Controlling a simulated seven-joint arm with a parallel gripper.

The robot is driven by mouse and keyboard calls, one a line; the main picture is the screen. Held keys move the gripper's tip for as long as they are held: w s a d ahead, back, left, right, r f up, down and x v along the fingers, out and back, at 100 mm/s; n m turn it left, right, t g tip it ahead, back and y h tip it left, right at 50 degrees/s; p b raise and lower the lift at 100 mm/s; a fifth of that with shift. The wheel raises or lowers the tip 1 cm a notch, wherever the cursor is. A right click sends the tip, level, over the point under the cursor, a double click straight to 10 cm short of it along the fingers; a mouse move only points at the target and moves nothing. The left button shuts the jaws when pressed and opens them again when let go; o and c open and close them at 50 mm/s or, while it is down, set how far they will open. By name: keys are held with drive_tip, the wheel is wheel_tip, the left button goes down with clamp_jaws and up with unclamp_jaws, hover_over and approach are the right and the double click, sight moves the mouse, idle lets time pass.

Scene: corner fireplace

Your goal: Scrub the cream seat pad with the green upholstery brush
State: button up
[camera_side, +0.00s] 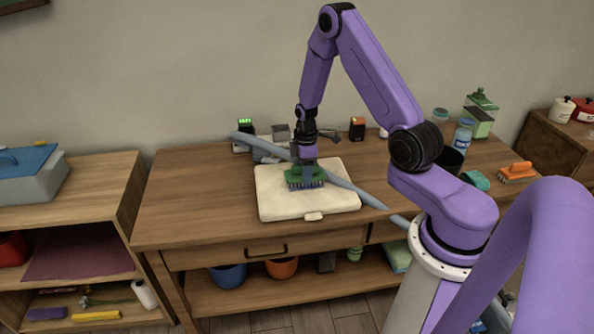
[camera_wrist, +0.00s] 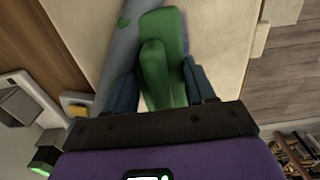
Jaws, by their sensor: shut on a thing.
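The cream seat pad (camera_side: 280,205) lies flat on the wooden table, a little left of the middle of the side view. It also shows in the wrist view (camera_wrist: 225,55). The green upholstery brush (camera_side: 297,172) is at the pad's upper middle, bristles down, low over the pad or on it; the side view does not settle contact. My gripper (camera_side: 307,160) points down and is shut on the brush. In the wrist view the green handle (camera_wrist: 165,60) sits between my two blue fingers. The bristles are hidden there.
Small boxes (camera_side: 245,130) stand at the table's back. The table left of the pad is clear.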

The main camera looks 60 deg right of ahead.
sight(286, 175)
drive_tip(key=shift+s+d, duration=1.95)
drive_tip(key=shift+w+a, duration=3.85)
drive_tip(key=shift+w+a+r, duration=0.15)
drive_tip(key=shift+w, duration=0.05)
drive_tip(key=shift+s+r, duration=0.1)
drive_tip(key=shift+r, duration=3.9)
